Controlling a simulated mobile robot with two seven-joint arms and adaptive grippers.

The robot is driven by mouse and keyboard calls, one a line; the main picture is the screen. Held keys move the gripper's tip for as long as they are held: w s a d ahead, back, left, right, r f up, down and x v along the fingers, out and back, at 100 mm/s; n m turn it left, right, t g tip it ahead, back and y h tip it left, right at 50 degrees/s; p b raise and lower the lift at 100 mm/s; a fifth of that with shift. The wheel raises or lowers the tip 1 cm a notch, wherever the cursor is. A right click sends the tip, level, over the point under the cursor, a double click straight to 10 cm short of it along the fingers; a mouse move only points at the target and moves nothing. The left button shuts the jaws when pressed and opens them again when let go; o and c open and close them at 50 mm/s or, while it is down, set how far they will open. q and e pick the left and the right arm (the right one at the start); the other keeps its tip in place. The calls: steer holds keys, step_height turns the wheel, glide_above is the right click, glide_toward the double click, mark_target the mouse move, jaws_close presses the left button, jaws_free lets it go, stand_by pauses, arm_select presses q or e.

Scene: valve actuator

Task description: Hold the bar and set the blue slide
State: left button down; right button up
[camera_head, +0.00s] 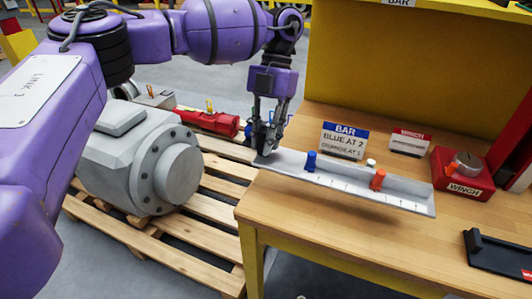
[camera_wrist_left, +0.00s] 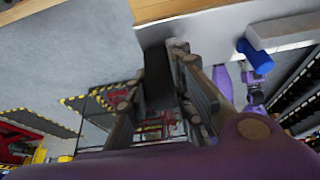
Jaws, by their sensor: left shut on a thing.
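The bar (camera_head: 345,186) is a long grey rail with a marked scale, lying on the wooden table near its front edge. The blue slide (camera_head: 311,161) stands on it towards the left end, and the orange slide (camera_head: 377,179) stands further right. My left gripper (camera_head: 264,148) is shut on the bar's left end, at the table's left edge. In the left wrist view the bar (camera_wrist_left: 205,28) runs into the fingers (camera_wrist_left: 172,58), and the blue slide (camera_wrist_left: 255,57) is to their right, apart from them.
A sign (camera_head: 343,141) behind the bar reads BAR, BLUE AT 2, ORANGE AT 1. A small white knob (camera_head: 371,163) is behind the orange slide. A red winch box (camera_head: 462,175) and black tray (camera_head: 500,257) are at right. A grey machine (camera_head: 135,160) stands on a pallet at left.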

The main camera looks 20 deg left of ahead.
mark_target(264, 158)
arm_select(q)
steer(key=shift+s+r, duration=0.15)
steer(key=f, duration=0.5)
steer(key=shift+s+d+f, duration=0.1)
steer(key=shift+s+f, duration=0.2)
steer(key=shift+w+f, duration=0.1)
steer(key=shift+w, duration=0.4)
steer(key=shift+f, duration=1.35)
